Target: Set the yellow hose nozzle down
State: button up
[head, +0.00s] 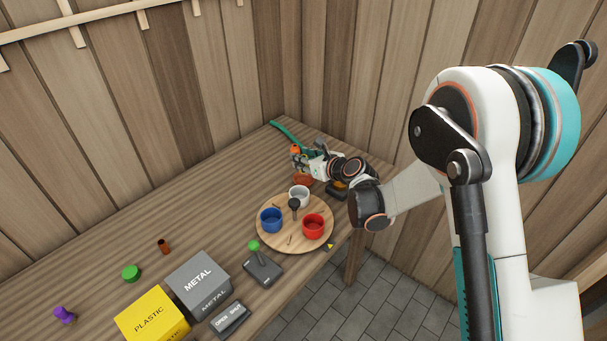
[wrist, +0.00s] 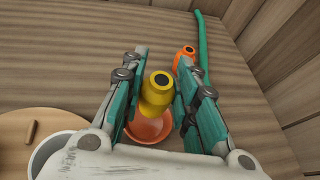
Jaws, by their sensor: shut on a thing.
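The yellow hose nozzle (wrist: 157,92) stands between the two teal fingers of my gripper (wrist: 158,72) in the wrist view, its dark round opening facing the camera. My gripper is shut on it. An orange-brown bowl (wrist: 150,133) shows just behind and below the nozzle; I cannot tell whether the nozzle touches it. In the head view my gripper (head: 309,163) is low over the far right end of the bench, by the same bowl (head: 302,181). The yellow nozzle cannot be made out there.
An orange nozzle (wrist: 184,54) lies by a green hose (wrist: 204,50) just beyond the right finger. A round wooden tray (head: 268,236) with blue, red and white cups stands nearby. Metal (head: 197,283) and plastic (head: 150,318) boxes stand front left. The left back bench is clear.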

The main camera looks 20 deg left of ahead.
jog(key=shift+f+b, duration=0.85)
jog(key=shift+f, duration=1.45)
jog(key=shift+r, duration=0.1)
jog(key=o, duration=1)
jog(key=shift+c, duration=0.2)
jog(key=shift+d, duration=0.15)
jog(key=p+v, duration=0.4)
jog(key=v, duration=0.8)
